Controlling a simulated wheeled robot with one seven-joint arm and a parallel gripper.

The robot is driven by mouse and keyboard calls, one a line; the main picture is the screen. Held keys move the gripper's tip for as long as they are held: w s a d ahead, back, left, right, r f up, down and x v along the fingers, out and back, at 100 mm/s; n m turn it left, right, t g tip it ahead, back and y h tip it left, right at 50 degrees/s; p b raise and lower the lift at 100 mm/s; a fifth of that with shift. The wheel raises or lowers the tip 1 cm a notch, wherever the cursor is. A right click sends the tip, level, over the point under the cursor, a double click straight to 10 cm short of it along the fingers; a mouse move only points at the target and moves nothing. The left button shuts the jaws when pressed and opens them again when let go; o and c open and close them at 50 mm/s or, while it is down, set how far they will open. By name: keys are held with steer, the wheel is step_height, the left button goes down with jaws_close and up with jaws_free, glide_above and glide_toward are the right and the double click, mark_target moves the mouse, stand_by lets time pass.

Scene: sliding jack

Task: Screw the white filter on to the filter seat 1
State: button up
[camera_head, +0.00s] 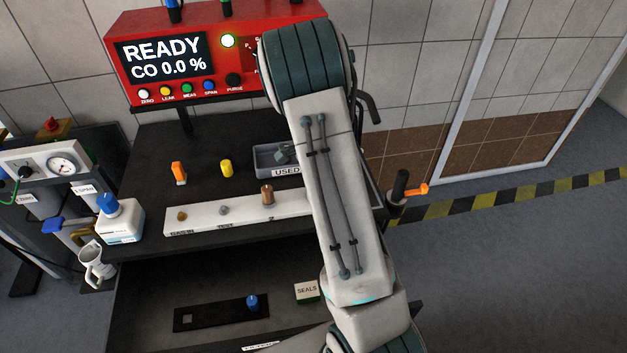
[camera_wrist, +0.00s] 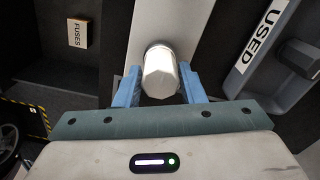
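The white filter (camera_wrist: 160,78) is in the wrist view, between the two blue fingers of my gripper (camera_wrist: 160,88), which appear closed against its sides. A grey ring shows at its far end, over the white block. I cannot tell whether the filter is threaded on. In the head view the white block (camera_head: 240,211) carries a yellowish fitting, a grey fitting and a brown-topped piece (camera_head: 267,194) at the mark 2. My arm covers the block's right end. Seat 1's label, my gripper and the white filter are hidden there.
The grey USED tray (camera_head: 264,164) holds a dark grey piece, just behind the block. Orange (camera_head: 179,172) and yellow (camera_head: 226,168) pieces stand on the dark bench. A SEALS box (camera_head: 306,291) is lower down. A FUSES box (camera_wrist: 78,33) shows in the wrist view.

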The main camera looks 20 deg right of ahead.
steer(key=o, duration=0.4)
step_height(320, 180, up, 13)
steer(key=b, duration=0.1)
steer(key=s+a+r+n+t, duration=0.1)
steer(key=s+a+r+n, duration=0.1)
steer(key=s+n, duration=0.3)
steer(key=s+a+r+n+t, duration=0.1)
steer(key=s+a+r+n, duration=0.2)
steer(key=s, duration=0.8)
steer(key=s+a+r+n+t, duration=0.1)
steer(key=s+a+r+n, duration=0.1)
steer(key=s+a+n, duration=0.3)
steer(key=shift+s+a+r+n, duration=0.15)
steer(key=shift+s+n, duration=0.65)
steer(key=shift+n, duration=0.05)
steer(key=shift+s+a+r+n, duration=0.1)
steer(key=shift+s+n, duration=0.65)
steer(key=shift+n, duration=0.1)
